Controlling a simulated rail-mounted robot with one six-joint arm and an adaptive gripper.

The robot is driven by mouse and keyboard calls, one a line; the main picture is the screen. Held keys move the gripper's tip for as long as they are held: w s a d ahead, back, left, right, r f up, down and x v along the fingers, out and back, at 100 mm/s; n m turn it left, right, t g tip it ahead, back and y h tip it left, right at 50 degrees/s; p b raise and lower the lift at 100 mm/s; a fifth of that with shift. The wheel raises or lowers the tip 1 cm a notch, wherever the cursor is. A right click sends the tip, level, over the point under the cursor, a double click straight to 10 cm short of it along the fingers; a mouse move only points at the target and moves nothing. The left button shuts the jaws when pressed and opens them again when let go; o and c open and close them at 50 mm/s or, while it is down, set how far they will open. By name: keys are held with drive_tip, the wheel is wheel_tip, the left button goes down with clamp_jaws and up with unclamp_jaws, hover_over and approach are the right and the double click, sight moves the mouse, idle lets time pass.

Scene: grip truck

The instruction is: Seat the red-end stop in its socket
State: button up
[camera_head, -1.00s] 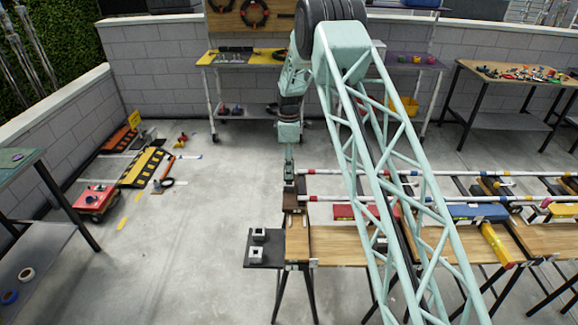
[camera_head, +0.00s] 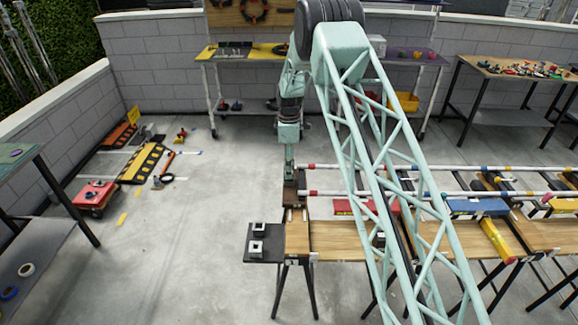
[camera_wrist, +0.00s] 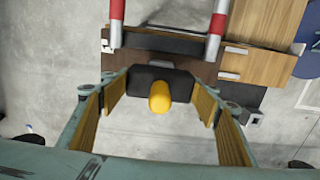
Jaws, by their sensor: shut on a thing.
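My gripper (camera_wrist: 160,92) is shut on the stop (camera_wrist: 160,78), a dark block with a rounded yellow knob, held between its yellow-padded fingers. In the wrist view the stop is just short of two white rails with red ends, the left rail (camera_wrist: 116,28) and the right rail (camera_wrist: 217,28). The socket cannot be made out clearly, and I cannot tell whether the stop touches the end piece. In the head view my gripper (camera_head: 290,175) points down at the left end of the rails.
A wooden bench (camera_head: 335,240) carries the rails, with red (camera_head: 360,207) and blue (camera_head: 478,207) blocks along it. A lattice beam crosses the head view.

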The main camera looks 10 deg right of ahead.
drive_tip(key=shift+f+b, duration=0.3)
drive_tip(key=shift+f, duration=0.4)
drive_tip(key=o, duration=1)
drive_tip(key=shift+r, duration=0.1)
wheel_tip(320, 180, up, 12)
drive_tip(key=shift+f, duration=0.25)
drive_tip(key=shift+r, duration=0.2)
drive_tip(key=shift+r, duration=0.1)
idle(0.8)
